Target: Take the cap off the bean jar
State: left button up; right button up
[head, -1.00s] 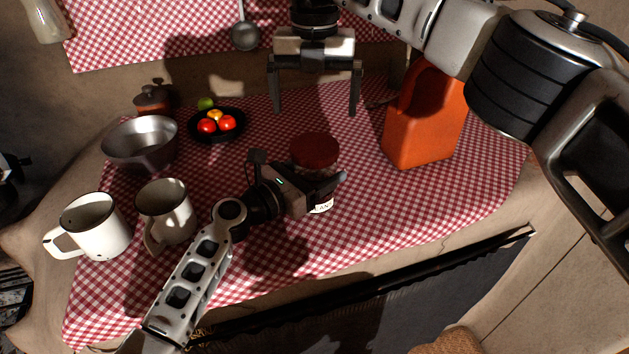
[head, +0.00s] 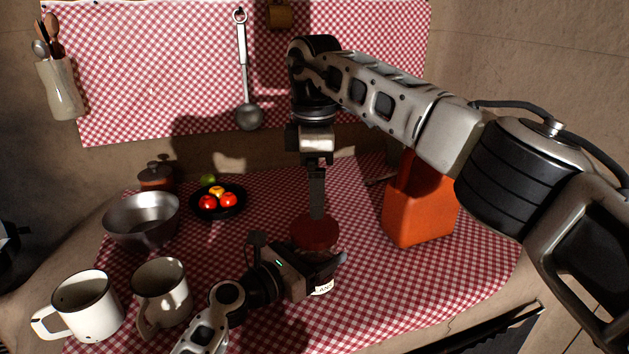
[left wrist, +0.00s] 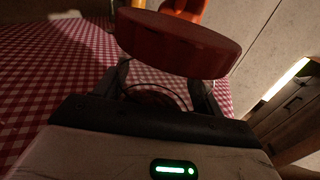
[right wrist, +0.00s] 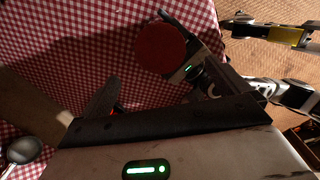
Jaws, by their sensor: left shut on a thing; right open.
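The bean jar (head: 323,289) stands upright on the checked cloth with its dark red cap (head: 315,231) on top. My left gripper (head: 328,268) is shut around the jar's body, below the cap. The left wrist view shows the cap (left wrist: 185,43) above the fingers and clear glass (left wrist: 155,95) between them. My right gripper (head: 317,200) is open and points down above the cap, its fingers lined up one behind the other in the head view. The right wrist view shows the round cap (right wrist: 160,48) ahead of it. I cannot tell the exact gap between fingertips and cap.
An orange jug (head: 418,213) stands right of the jar. A white mug (head: 85,305), a second mug (head: 162,292), a metal bowl (head: 142,221) and a black fruit plate (head: 217,208) are on the left. A ladle (head: 247,90) hangs on the back wall.

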aim_at(314, 227)
jog(key=shift+f+m, duration=0.1)
jog(key=shift+m, duration=0.6)
jog(key=shift+f, duration=3.9)
